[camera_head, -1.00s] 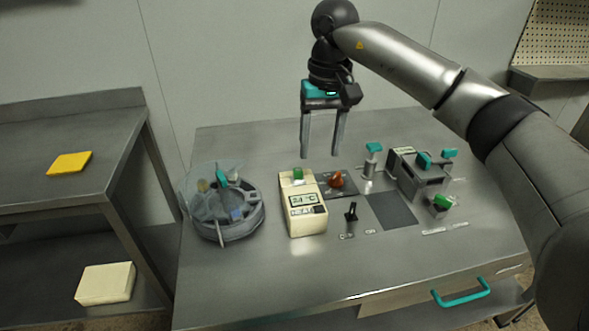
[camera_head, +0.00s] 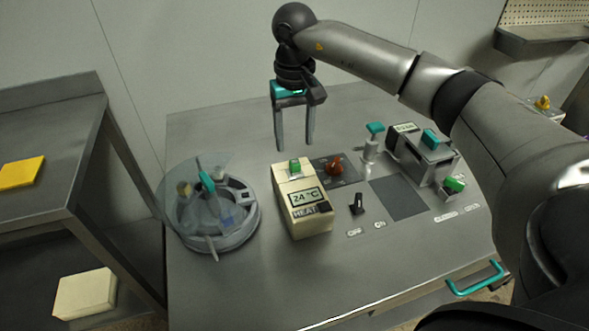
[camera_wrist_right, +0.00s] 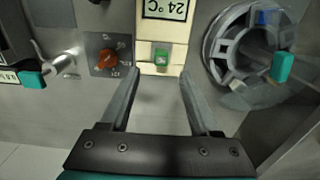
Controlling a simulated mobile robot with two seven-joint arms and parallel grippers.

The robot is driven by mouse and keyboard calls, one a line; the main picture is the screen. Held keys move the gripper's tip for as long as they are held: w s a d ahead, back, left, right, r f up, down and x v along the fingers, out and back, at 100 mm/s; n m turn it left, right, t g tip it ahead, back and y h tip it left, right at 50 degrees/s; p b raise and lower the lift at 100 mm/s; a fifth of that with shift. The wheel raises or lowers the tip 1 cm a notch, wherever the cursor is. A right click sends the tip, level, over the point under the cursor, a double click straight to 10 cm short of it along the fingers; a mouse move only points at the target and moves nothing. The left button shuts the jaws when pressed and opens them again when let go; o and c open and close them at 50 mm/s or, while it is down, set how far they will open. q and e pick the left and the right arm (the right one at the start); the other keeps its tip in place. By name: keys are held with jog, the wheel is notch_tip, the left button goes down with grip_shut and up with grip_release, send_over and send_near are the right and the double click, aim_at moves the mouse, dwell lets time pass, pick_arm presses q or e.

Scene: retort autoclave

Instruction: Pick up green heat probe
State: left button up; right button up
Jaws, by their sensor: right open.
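The green heat probe (camera_head: 295,166) looks like a small green block at the back end of a cream box (camera_head: 311,222) with a "24 °C" display and a "HEAT" label. In the right wrist view the green piece (camera_wrist_right: 161,57) sits just ahead of the fingertips, sideways between them. My right gripper (camera_head: 294,147) points down with its fingers apart and empty, above and behind the box. Its fingers (camera_wrist_right: 160,73) also show in the right wrist view, touching nothing. My left gripper is not in view.
A round drum with a clear lid (camera_head: 232,236) stands left of the box. An orange knob (camera_head: 334,164), a black lever (camera_head: 357,203), a teal-topped valve (camera_head: 369,150) and a grey device (camera_head: 432,170) stand to the right. The table front is clear.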

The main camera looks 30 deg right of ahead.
aim_at(295, 162)
jog(key=shift+f, duration=1.05)
jog(key=f, duration=0.2)
jog(key=f+b, duration=0.1)
jog(key=shift+s+a+f, duration=0.15)
jog(key=shift+s+f, duration=0.2)
jog(key=shift+f, duration=0.45)
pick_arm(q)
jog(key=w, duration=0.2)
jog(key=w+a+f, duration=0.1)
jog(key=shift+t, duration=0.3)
pick_arm(e)
grip_shut()
